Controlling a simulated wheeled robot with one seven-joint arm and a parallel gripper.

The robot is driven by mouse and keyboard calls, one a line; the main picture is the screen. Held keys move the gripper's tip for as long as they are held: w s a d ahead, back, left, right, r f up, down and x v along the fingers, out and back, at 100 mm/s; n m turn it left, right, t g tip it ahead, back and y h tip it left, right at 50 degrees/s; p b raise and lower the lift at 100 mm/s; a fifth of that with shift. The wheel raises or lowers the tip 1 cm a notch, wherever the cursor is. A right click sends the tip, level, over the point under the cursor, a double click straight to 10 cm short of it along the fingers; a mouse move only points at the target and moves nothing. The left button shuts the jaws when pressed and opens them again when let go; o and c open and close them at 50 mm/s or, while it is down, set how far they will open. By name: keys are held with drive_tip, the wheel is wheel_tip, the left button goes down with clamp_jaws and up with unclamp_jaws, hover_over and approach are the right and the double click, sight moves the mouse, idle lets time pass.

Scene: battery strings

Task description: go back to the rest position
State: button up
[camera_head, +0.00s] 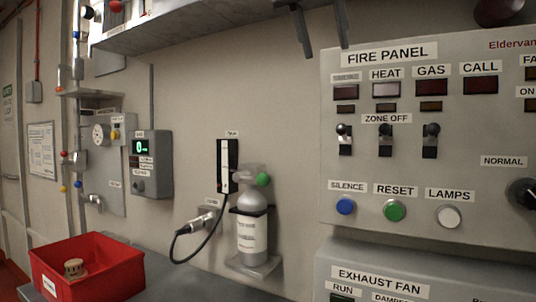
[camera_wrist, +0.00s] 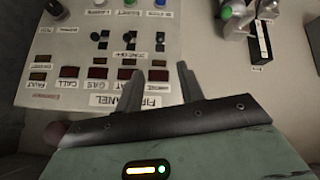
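My gripper (camera_wrist: 160,86) shows in the wrist view with its two grey fingers spread apart and nothing between them. It is open and empty. Its fingers overlap the edge of the fire panel (camera_wrist: 45,90), which appears upside down there. In the head view two dark finger-like parts reach down from the top edge, above and left of the fire panel (camera_head: 430,130). I see no contact with the panel, though the depth is hard to judge.
A red bin (camera_head: 115,270) stands at the lower left. A gas cylinder (camera_head: 252,225) sits on a wall bracket beside a hose. A green-display box (camera_head: 152,165) and a tap (camera_head: 93,200) are farther left. The exhaust fan panel (camera_head: 440,265) is below the fire panel.

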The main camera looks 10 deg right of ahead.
drive_tip(key=s+a+f+n+g+y+p, duration=0.1)
drive_tip(key=a+f+n+y, duration=0.3)
drive_tip(key=f, duration=0.8)
drive_tip(key=a+f+n+g+h+p, duration=0.1)
drive_tip(key=a+f+n+g, duration=0.3)
drive_tip(key=f, duration=0.8)
drive_tip(key=s+d+f+n, duration=0.1)
drive_tip(key=s+d+f, duration=0.1)
drive_tip(key=s+f, duration=0.3)
drive_tip(key=s+d+f+n+y, duration=0.1)
drive_tip(key=s+d+f, duration=0.2)
drive_tip(key=s+f, duration=0.3)
drive_tip(key=s+d+f+n+g+y, duration=0.1)
drive_tip(key=s+d+f, duration=0.2)
drive_tip(key=s+f, duration=0.3)
wheel_tip(320, 180, down, 6)
drive_tip(key=shift+s+d+r+n+p, duration=0.15)
drive_tip(key=shift+d+r+n+p, duration=0.1)
drive_tip(key=shift+n+p, duration=0.2)
